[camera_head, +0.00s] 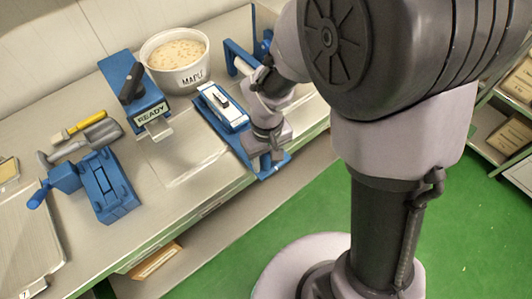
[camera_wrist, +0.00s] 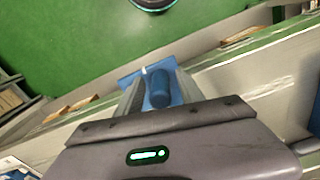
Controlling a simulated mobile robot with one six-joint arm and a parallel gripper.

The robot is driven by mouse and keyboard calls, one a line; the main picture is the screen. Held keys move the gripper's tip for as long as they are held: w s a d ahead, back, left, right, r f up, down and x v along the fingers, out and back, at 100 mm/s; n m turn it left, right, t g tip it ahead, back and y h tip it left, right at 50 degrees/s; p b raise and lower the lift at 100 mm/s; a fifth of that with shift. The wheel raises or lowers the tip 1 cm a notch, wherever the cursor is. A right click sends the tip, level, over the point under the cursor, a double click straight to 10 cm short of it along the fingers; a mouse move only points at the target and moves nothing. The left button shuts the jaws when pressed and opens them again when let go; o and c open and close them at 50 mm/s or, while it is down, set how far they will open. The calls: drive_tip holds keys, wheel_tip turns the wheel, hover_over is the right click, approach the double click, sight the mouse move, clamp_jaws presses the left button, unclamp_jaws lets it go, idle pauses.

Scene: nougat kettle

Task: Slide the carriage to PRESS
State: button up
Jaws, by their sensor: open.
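My gripper (camera_head: 265,158) is at the bench's front edge, pointing down over blue parts (camera_head: 273,169) at the near end of a blue frame (camera_head: 240,58). My arm hides much of this frame. In the wrist view my gripper (camera_wrist: 160,92) is open, and a blue upright cylinder (camera_wrist: 160,88) shows between its fingers, above a blue plate (camera_wrist: 133,76). I cannot tell whether the fingers touch the cylinder, or whether it belongs to the carriage. I can read no PRESS label.
Left of my gripper is a blue block with a white top (camera_head: 224,107). A blue READY device (camera_head: 134,88) and a white kettle of nougat (camera_head: 175,62) stand behind. A blue clamp-like device (camera_head: 104,186) and tools (camera_head: 82,132) lie further left. Green floor (camera_head: 232,252) is open in front.

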clamp_jaws()
idle(1.5)
